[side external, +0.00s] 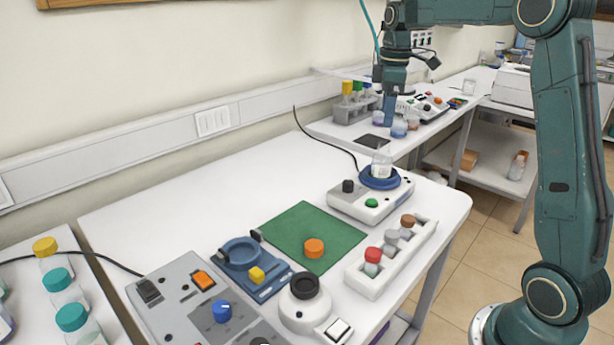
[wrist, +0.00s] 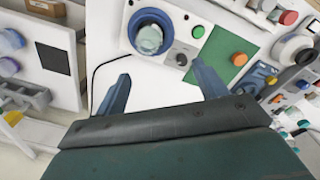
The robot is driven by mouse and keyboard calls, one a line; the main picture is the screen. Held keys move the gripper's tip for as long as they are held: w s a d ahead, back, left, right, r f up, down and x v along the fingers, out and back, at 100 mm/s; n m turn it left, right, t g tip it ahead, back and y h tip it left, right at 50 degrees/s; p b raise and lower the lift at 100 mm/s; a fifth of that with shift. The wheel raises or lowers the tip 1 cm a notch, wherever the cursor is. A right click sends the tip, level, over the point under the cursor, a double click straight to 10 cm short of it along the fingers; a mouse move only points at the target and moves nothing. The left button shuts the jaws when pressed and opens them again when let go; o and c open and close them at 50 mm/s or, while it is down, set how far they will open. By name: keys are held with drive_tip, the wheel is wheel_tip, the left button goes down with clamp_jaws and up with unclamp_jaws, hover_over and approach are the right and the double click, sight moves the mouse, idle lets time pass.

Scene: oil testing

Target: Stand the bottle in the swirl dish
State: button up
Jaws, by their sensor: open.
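A clear bottle (side external: 382,160) stands upright in the blue swirl dish (side external: 366,183) on top of a white swirling device. In the wrist view the bottle (wrist: 150,40) is inside the round rim of the dish (wrist: 168,22). My gripper (side external: 390,122) is above and beyond the bottle, apart from it. In the wrist view my gripper (wrist: 162,85) has its two blue fingers spread wide with nothing between them. The bottle's base is partly hidden by the dish rim.
The white device (side external: 345,205) has a black and a green knob. An orange cap (side external: 314,248) lies on a green mat (side external: 300,222). A white rack (side external: 385,272) of small capped vials stands near the front edge.

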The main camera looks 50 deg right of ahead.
drive_tip(key=s+a+r+m+t, duration=0.3)
drive_tip(key=s+a+r, duration=0.1)
drive_tip(key=s+a, duration=0.8)
drive_tip(key=s+a+f+m+t, duration=0.2)
drive_tip(key=s+a+f, duration=0.4)
drive_tip(key=s, duration=0.6)
drive_tip(key=shift+s+a+m, duration=0.25)
drive_tip(key=shift+a+m, duration=0.55)
drive_tip(key=shift+a, duration=0.4)
